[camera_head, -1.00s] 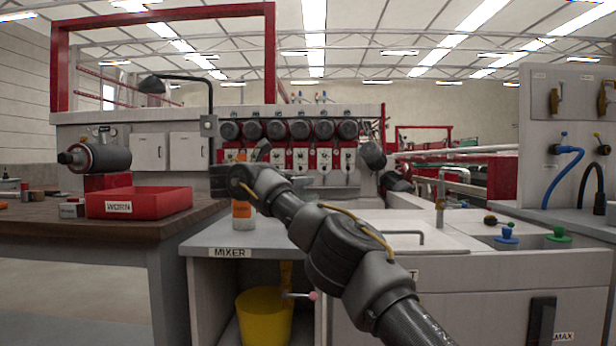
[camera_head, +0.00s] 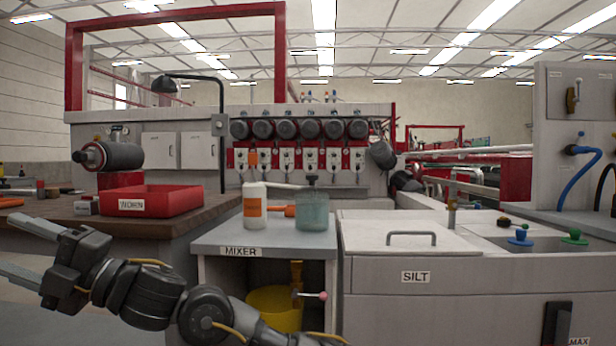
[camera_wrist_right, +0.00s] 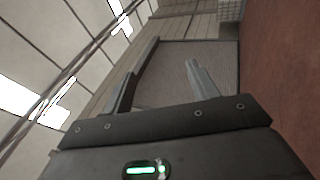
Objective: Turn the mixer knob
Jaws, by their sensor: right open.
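The cabinet labelled MIXER (camera_head: 240,252) stands in the middle of the head view. A thin metal lever with a pink ball knob (camera_head: 323,295) sticks out to the right inside its open front, by a yellow bucket (camera_head: 272,309). The lever lies roughly level. My right gripper (camera_head: 9,246) is at the far left, open and empty, pointing left, well away from the knob. Its two parted fingers also show in the right wrist view (camera_wrist_right: 160,75), with nothing between them. My left gripper is out of view.
On the mixer top stand a white bottle with an orange label (camera_head: 255,207) and a greenish jar (camera_head: 312,212). A red tray labelled WORN (camera_head: 152,200) sits on the table at left. A SILT tank (camera_head: 415,300) adjoins the cabinet's right side.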

